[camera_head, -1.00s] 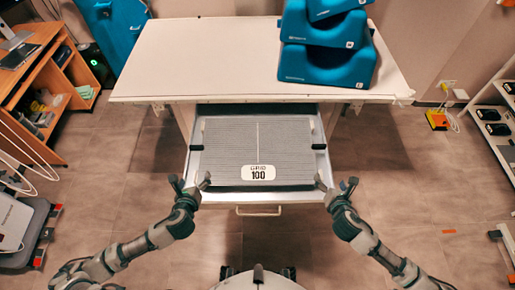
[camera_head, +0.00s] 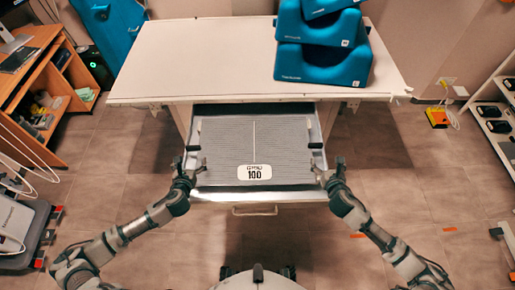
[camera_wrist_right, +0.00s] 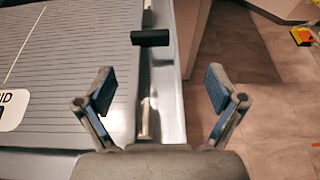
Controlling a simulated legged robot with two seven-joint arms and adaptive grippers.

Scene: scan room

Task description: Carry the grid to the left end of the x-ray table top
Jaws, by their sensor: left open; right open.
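The grid (camera_head: 254,140) is a flat grey striped plate with a "GRID 100" label. It lies in an open drawer (camera_head: 256,195) below the x-ray table top (camera_head: 190,60). The white table top's left end (camera_head: 130,85) is bare. My left gripper (camera_head: 189,166) is open at the drawer's left side, near the grid's left edge. My right gripper (camera_head: 328,166) is open at the drawer's right side. In the right wrist view, my right gripper's (camera_wrist_right: 160,92) spread fingers straddle the drawer's right wall, with the grid (camera_wrist_right: 75,70) to the left. Neither gripper visibly holds the grid.
Blue foam positioning blocks (camera_head: 320,62) are stacked on the table top's right half. A wooden desk (camera_head: 40,90) stands at the left, and a white shelf (camera_head: 495,115) at the right. The drawer handle (camera_head: 255,210) faces me. Floor beside the drawer is clear.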

